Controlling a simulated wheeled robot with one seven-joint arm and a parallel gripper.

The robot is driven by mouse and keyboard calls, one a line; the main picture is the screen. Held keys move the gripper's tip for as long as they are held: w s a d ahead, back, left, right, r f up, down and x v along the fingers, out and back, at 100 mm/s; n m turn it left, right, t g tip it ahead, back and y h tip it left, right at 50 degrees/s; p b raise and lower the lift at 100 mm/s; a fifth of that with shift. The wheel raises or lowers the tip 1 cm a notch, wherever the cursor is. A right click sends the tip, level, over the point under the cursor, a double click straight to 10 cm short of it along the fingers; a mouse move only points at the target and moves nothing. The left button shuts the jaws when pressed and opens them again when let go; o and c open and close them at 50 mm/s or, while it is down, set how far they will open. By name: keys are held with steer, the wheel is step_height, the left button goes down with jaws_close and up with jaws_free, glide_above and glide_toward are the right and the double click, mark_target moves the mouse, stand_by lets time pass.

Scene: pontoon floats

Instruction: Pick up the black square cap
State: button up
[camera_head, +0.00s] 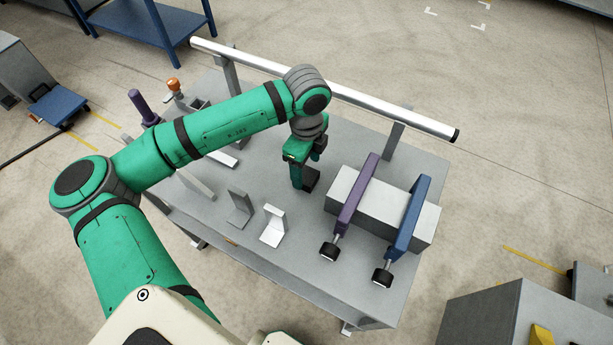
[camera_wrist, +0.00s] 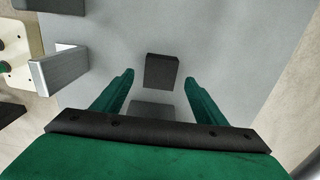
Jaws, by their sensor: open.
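The black square cap (camera_head: 311,180) is on the grey table top (camera_head: 290,270), right beside my gripper (camera_head: 307,172) in the head view. My gripper points down over the table, its green fingers apart. In the wrist view a dark square block, the cap (camera_wrist: 161,71), shows between the tips of my open gripper (camera_wrist: 158,77), with gaps on both sides. I see no finger touching it. Whether the fingertips are down at its height is hard to tell. A second dark patch lies nearer the palm in the wrist view; I cannot tell what it is.
Right of the gripper stands a light grey block (camera_head: 427,222) with a purple clamp (camera_head: 359,190) and a blue clamp (camera_head: 411,215). Two angle brackets, grey (camera_head: 240,209) and silver (camera_head: 273,226), stand left front. A silver rail (camera_head: 350,95) runs along the back.

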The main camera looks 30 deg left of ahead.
mark_target(306, 175)
steer(key=shift+a+f, duration=0.1)
steer(key=shift+f, duration=1.6)
steer(key=c, duration=1.1)
steer(key=shift+c, duration=0.2)
steer(key=shift+r, duration=0.15)
